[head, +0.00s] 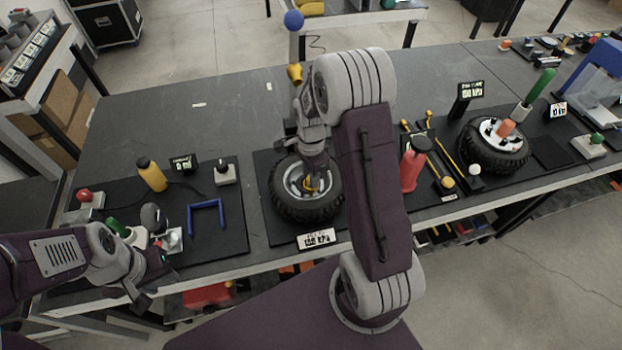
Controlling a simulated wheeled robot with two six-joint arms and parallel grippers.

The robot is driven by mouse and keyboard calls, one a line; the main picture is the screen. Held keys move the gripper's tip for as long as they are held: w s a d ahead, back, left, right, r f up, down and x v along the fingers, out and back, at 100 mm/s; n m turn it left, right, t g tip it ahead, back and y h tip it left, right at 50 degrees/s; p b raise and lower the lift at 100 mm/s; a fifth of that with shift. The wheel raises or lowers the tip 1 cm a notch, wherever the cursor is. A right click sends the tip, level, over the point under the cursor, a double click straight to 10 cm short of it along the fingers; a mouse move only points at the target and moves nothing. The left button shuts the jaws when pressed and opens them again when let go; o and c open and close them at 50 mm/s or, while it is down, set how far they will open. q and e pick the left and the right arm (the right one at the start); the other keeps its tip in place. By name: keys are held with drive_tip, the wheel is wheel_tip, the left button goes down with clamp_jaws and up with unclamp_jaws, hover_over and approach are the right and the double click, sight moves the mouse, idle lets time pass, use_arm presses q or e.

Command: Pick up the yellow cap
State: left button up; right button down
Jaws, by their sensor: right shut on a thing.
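The yellow cap (311,184) shows as a small yellow patch at the hub of the left black-tyred wheel (285,210), which lies flat on a dark mat. My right gripper (312,177) points down over this hub and is shut on the cap. The gripper and wrist hide much of the cap, so I cannot tell whether it is clear of the hub. My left gripper (152,287) is at the table's front left edge, away from the wheel. Its fingers look apart and empty.
A yellow bottle (152,175), a blue U-shaped bracket (206,217) and a red button box (88,202) stand left of the wheel. A red bottle (412,168) and a second wheel (493,148) are to the right. The table's back left is mostly clear.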

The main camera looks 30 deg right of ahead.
drive_tip(key=shift+r, duration=0.55)
wheel_tip(320, 180, up, 3)
drive_tip(key=shift+r, duration=0.1)
drive_tip(key=s+d+r, duration=0.6)
drive_tip(key=d, duration=0.3)
drive_tip(key=shift+s+d+r+b, duration=0.2)
drive_tip(key=shift+d+r+b, duration=0.15)
drive_tip(key=shift+r, duration=0.05)
